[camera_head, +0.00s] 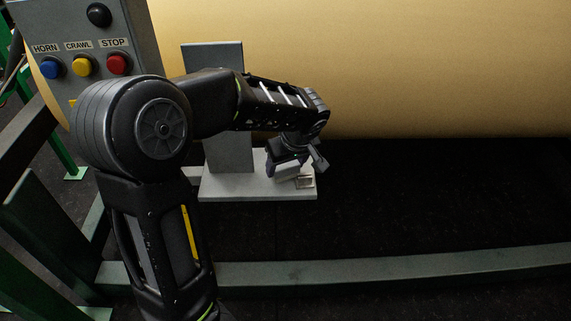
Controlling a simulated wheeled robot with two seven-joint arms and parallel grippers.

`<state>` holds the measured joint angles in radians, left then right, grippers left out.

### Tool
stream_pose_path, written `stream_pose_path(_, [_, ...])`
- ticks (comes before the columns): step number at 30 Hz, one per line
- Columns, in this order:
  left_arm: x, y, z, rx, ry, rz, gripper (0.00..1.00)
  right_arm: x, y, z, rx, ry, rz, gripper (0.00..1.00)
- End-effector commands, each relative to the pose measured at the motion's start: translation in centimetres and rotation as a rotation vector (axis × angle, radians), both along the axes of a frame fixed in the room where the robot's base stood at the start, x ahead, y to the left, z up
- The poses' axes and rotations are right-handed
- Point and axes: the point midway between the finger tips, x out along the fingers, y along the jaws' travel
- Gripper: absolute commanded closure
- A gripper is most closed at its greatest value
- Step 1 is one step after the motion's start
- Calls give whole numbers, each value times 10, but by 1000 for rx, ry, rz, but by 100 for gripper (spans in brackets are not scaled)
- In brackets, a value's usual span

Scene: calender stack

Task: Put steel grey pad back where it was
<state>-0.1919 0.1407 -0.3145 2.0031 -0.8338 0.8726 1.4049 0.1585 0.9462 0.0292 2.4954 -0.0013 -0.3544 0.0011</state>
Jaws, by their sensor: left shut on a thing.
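My left arm comes in from the left, and its gripper (295,166) is over the right part of a pale base plate (240,190). It is shut on a light grey block-like piece (287,174), which looks like the steel grey pad. The gripper hides much of this piece, and I cannot tell whether it touches the plate. A small metal frame-like holder (305,182) sits on the plate just right of the piece. My right gripper is not in view.
A grey upright post (228,155) rises from the plate behind my arm. A large tan roll (420,70) fills the back. A control box with blue, yellow and red buttons (105,40) stands at upper left. A green-grey rail (400,270) crosses the front. Dark floor lies right of the plate.

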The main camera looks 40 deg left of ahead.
Motion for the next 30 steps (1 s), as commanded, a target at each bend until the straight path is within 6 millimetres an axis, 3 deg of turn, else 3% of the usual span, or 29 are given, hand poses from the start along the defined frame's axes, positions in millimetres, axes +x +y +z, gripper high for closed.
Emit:
stream_pose_path(13, [0,0,-7,0,-2,1,74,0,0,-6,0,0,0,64])
stream_pose_path(14, [0,0,-6,0,-2,1,35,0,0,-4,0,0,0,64])
stream_pose_path(21, [0,0,-6,0,-2,1,15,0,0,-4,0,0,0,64])
stream_pose_path(30, [0,0,-4,1,-1,1,15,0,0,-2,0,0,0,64])
